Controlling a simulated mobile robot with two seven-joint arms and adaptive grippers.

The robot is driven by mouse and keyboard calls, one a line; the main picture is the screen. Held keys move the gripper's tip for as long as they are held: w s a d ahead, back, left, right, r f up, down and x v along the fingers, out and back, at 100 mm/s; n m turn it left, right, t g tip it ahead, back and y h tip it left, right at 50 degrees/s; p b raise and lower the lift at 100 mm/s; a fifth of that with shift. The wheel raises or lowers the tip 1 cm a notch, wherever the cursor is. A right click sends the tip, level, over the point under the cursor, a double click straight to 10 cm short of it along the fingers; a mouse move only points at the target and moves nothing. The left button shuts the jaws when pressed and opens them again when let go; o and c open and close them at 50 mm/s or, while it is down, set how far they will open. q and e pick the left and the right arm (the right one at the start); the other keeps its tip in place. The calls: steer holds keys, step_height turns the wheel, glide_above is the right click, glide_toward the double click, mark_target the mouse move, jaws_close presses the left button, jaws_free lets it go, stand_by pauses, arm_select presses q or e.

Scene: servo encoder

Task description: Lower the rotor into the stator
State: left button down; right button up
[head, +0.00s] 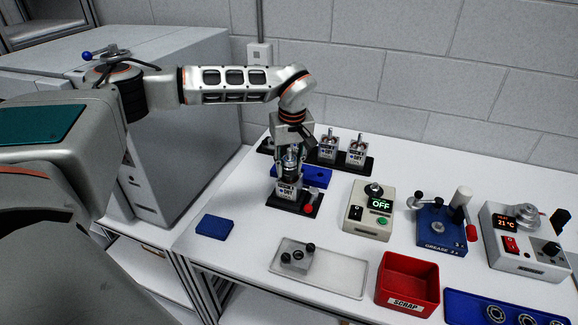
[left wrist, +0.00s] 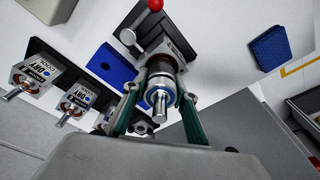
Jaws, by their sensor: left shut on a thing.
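My left gripper (head: 290,159) points down over the stator, its fingers shut on the rotor (head: 290,163). The left wrist view shows the rotor (left wrist: 160,97) end-on, with a bright metal shaft and a blue-ringed bearing between the two green-sided fingers (left wrist: 160,108). The stator (head: 287,190) is a grey block with a printed label, on a black fixture (head: 307,207) with a red knob. The rotor is roughly in line with the stator (left wrist: 182,48). How far its lower end sits inside is hidden. My right gripper is not in view.
Several labelled motor units (head: 328,150) stand on a black rack behind. A blue block (head: 317,176) lies close behind the fixture. A blue pad (head: 215,227), metal tray (head: 345,276), red scrap bin (head: 408,283), OFF-display box (head: 370,212) and grease station (head: 440,232) surround it.

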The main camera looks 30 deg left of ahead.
arm_select(q)
steer(key=shift+f, duration=0.2)
steer(key=shift+r, duration=0.25)
stand_by(1.6)
steer(key=c, duration=1.5)
jaws_free()
steer(key=o, duration=0.3)
steer(key=shift+f, duration=0.1)
steer(key=shift+r, duration=5.85)
steer(key=shift+s+f, duration=0.1)
steer(key=shift+s, duration=0.05)
